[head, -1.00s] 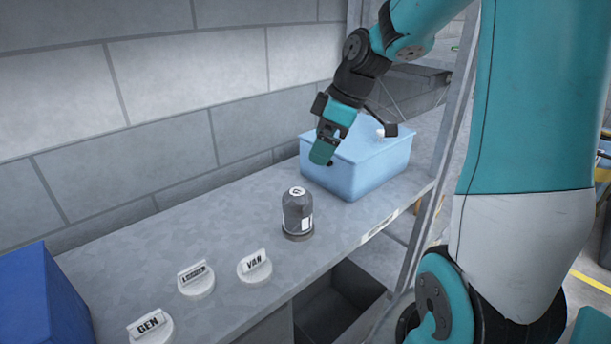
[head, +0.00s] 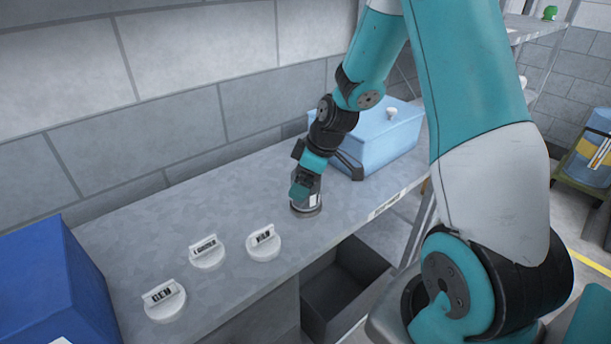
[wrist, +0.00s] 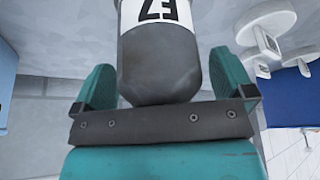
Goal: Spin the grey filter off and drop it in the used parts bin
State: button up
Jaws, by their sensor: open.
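The grey filter (head: 313,200) stands upright on the metal shelf, on a dark round base, mostly covered by my gripper in the head view. In the wrist view the filter (wrist: 160,65) shows its dark grey body and a white label with black characters. My gripper (head: 303,186) is at the filter, coming down from above. In the wrist view its two teal fingers (wrist: 168,85) stand on either side of the filter, with a gap visible on each side. The jaws are open. No bin marked for used parts can be made out; a dark open bin (head: 345,295) sits below the shelf edge.
A light blue lidded box (head: 385,140) stands behind the gripper to the right. Three white labelled caps, LOADER (head: 207,252), VAN (head: 263,243) and GEN (head: 163,300), sit to the left. A dark blue box (head: 45,285) is at the far left. The shelf between is clear.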

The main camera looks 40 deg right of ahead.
jog(key=shift+f, duration=0.25)
jog(key=c, duration=1.1)
jog(key=n, duration=0.2)
jog(key=n+g+y, duration=0.1)
jog(key=n, duration=0.2)
jog(key=shift+s+a+g, duration=0.1)
jog(key=shift+a+g, duration=0.05)
jog(key=shift+g, duration=0.15)
jog(key=shift+c, duration=0.2)
jog(key=shift+n, duration=0.5)
jog(key=n+g+b, duration=0.1)
jog(key=n+g, duration=0.1)
jog(key=n, duration=0.2)
jog(key=shift+s, duration=0.2)
jog(key=shift+f+n, duration=0.1)
jog(key=shift+n, duration=0.2)
